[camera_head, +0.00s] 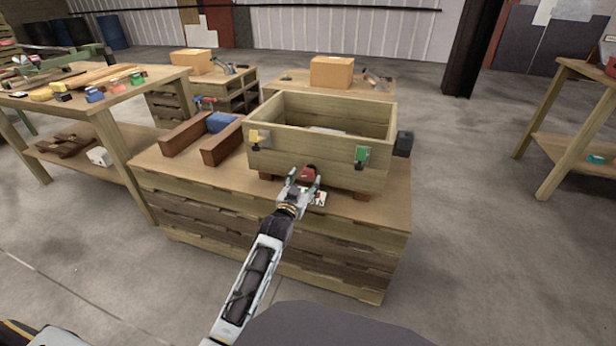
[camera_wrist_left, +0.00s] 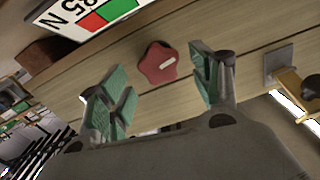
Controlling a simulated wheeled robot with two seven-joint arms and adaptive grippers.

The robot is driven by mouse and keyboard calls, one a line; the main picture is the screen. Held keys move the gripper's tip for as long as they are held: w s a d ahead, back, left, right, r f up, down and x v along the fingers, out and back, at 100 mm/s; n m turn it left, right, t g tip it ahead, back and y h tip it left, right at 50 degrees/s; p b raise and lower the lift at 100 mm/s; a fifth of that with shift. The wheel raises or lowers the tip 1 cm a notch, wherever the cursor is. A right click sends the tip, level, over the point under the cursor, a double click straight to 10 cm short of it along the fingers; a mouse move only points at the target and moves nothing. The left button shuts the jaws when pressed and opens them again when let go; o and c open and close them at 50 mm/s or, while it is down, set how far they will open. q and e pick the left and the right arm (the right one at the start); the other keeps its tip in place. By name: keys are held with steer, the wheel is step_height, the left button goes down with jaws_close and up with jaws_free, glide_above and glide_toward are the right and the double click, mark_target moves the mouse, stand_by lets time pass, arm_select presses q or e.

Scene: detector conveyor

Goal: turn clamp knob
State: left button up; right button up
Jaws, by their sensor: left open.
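The clamp knob (camera_head: 309,173) is a dark red, lobed knob on the front wall of the wooden box (camera_head: 345,173). In the left wrist view the red knob (camera_wrist_left: 158,63) has a pale mark on its face and sits just beyond the space between the fingers. My left gripper (camera_head: 299,180) is open, with its green-padded fingertips (camera_wrist_left: 160,90) apart on either side of the knob. I see no finger touching it. In the head view the gripper partly covers the knob's surroundings. My right gripper is not in view.
Brown wooden blocks (camera_head: 222,146) and a blue piece lie left on the workbench (camera_head: 160,165).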

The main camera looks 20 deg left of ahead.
mark_target(307, 176)
arm_select(q)
steer(key=shift+w+b, duration=0.55)
steer(key=shift+w, duration=1.05)
steer(key=shift+w+d, duration=0.1)
steer(key=shift+w, duration=0.4)
steer(key=shift+c, duration=1)
steer(key=c, duration=0.8)
steer(key=shift+c, duration=0.2)
